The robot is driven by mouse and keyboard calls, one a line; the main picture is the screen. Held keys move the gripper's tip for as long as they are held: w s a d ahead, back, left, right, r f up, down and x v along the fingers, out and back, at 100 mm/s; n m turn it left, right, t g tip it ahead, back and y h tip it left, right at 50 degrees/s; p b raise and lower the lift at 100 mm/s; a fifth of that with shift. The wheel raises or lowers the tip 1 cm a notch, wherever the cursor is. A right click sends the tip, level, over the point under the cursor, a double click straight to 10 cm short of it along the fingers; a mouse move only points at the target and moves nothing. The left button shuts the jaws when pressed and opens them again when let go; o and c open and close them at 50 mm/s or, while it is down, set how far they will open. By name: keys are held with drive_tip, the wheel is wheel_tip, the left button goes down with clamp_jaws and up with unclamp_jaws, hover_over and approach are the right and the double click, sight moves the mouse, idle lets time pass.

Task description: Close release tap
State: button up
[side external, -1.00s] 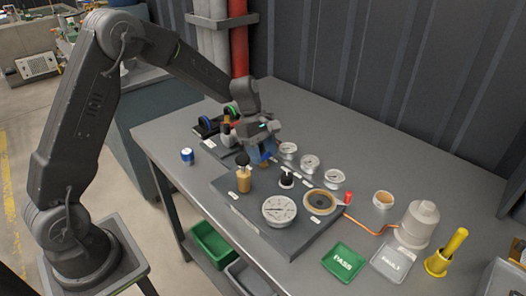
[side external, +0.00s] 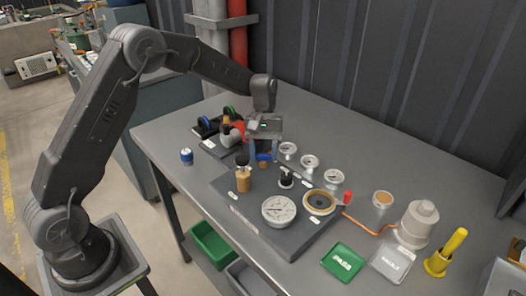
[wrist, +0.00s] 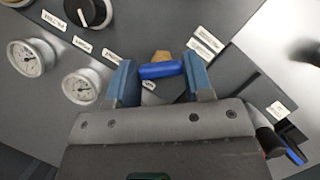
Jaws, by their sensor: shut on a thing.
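The release tap has a blue handle (wrist: 160,70) on a brass body (wrist: 160,57), fixed to the grey panel. In the side view, the blue handle (side external: 263,158) sits near the panel's back left. My gripper (side external: 265,152) reaches down over it from above. In the wrist view, the blue fingertips of my gripper (wrist: 160,80) stand at the two ends of the handle, which spans the space between them. The gripper is shut on the handle. The tap's lower part and its exact contact with the fingers are hard to make out.
A brass cylinder with a black top (side external: 243,180) stands close in front of the gripper. Several gauges, including a large one (side external: 279,210), lie to the right. Valves with coloured wheels (side external: 207,127) are behind left. A green PASS tray (side external: 343,263) is front right.

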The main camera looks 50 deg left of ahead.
drive_tip(key=m, duration=0.2)
drive_tip(key=m+y, duration=0.1)
drive_tip(key=m, duration=0.1)
drive_tip(key=shift+d+m+g+y, duration=0.15)
drive_tip(key=shift+m+g+y, duration=0.15)
drive_tip(key=shift+g, duration=0.1)
drive_tip(key=shift+m+y, duration=0.8)
drive_tip(key=shift+m, duration=1.2)
drive_tip(key=o, duration=0.9)
drive_tip(key=shift+w+r, duration=0.1)
drive_tip(key=shift+v, duration=6.75)
